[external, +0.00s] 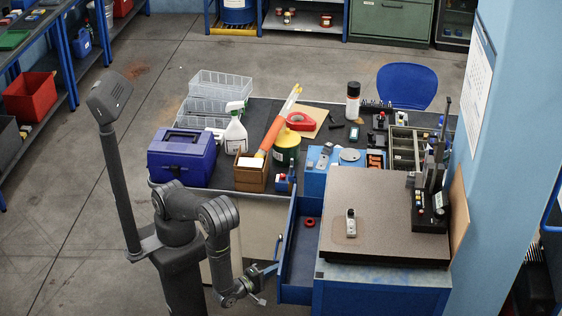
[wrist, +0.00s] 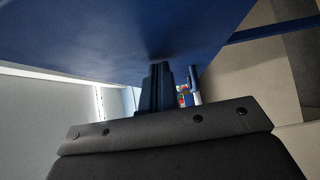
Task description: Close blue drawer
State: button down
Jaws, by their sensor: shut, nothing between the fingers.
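The blue drawer (external: 297,265) is pulled out of the blue bench cabinet (external: 380,297) on its left side in the external view. A red ring and another small item lie inside it. My gripper (external: 264,271) is shut and empty, low beside the drawer's left end, close to its outer face. In the wrist view a broad blue surface (wrist: 130,35), likely the drawer front, fills the top, with my gripper (wrist: 165,75) close under it. I cannot tell whether the fingers touch it.
A stone-topped plate (external: 375,205) with a gauge stand (external: 432,205) sits on the cabinet. The dark bench behind holds a blue toolbox (external: 182,157), a spray bottle (external: 236,132) and a wooden box (external: 250,177). Open floor (external: 60,230) lies to the left.

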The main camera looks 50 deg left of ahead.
jog(key=w+d, duration=0.9)
jog(key=shift+w+d, duration=0.15)
jog(key=shift+d, duration=0.1)
jog(key=shift+w+r, duration=0.1)
jog(key=s+a, duration=0.3)
jog(key=shift+s+a, duration=0.2)
jog(key=shift+s, duration=0.1)
jog(key=s, duration=0.9)
jog(key=shift+s, duration=0.4)
